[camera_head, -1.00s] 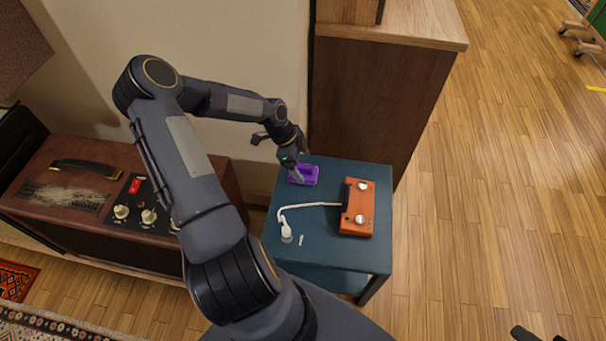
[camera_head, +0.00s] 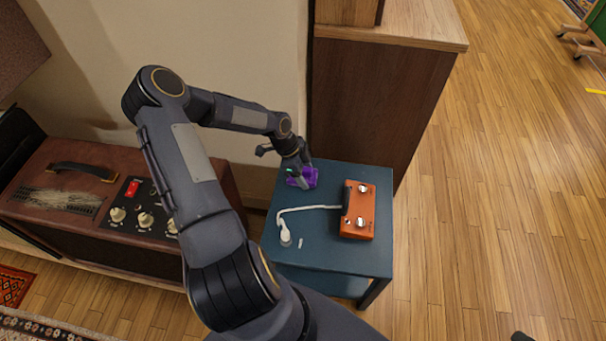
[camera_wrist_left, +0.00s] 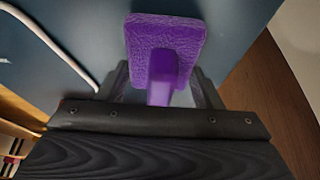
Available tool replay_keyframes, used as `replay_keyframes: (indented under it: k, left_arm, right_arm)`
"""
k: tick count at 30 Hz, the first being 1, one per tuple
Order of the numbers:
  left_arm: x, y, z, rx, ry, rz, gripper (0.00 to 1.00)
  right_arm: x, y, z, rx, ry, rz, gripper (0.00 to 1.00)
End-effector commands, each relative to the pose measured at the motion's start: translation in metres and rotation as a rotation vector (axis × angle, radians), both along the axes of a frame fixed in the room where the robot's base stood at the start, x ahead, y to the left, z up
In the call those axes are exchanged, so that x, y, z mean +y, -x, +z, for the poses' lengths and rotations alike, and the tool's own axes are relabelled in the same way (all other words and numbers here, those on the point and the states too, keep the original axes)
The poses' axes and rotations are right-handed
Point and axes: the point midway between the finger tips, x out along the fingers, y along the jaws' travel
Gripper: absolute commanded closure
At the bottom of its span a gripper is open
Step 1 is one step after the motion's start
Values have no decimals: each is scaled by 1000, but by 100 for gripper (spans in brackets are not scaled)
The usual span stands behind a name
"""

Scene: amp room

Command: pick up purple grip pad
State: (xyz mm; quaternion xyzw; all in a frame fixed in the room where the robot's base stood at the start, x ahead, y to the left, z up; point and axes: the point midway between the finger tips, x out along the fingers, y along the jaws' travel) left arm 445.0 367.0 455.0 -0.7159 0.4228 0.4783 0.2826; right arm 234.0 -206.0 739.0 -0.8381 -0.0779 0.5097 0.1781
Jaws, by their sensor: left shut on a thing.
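The purple grip pad (camera_head: 310,176) is at the far left corner of the small blue table (camera_head: 325,259). My left gripper (camera_head: 301,177) is right at it and partly covers it in the head view. In the left wrist view, the pad (camera_wrist_left: 165,42) shows a flat textured plate with a narrower handle running down between the fingers of my left gripper (camera_wrist_left: 162,92). The gripper is shut on that handle. I cannot tell whether the pad still touches the tabletop.
An orange box with knobs (camera_head: 358,210) stands on the table, joined by a white cable to a white plug (camera_head: 285,236). A small white piece (camera_head: 300,243) lies beside it. A brown amplifier (camera_head: 85,195) stands left, a wooden cabinet (camera_head: 375,105) behind.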

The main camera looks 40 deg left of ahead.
Motion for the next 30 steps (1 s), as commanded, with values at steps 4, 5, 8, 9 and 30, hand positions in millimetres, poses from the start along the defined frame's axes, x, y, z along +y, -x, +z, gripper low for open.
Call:
replay_keyframes:
  k: [4, 5, 8, 9, 30]
  left_arm:
    - [0, 0, 3, -1, 0, 0, 64]
    - [0, 0, 5, 0, -1, 0, 64]
    - [0, 0, 14, 0, -1, 0, 64]
    - [0, 0, 18, 0, -1, 0, 64]
    - [-36, 117, 125, 3, 0, 1, 64]
  right_arm:
    - [0, 0, 1, 0, 0, 0, 64]
    - [0, 0, 2, 0, 0, 0, 64]
    - [0, 0, 5, 0, 0, 0, 64]
    - [0, 0, 6, 0, 0, 0, 64]
    - [0, 0, 61, 0, 0, 0, 64]
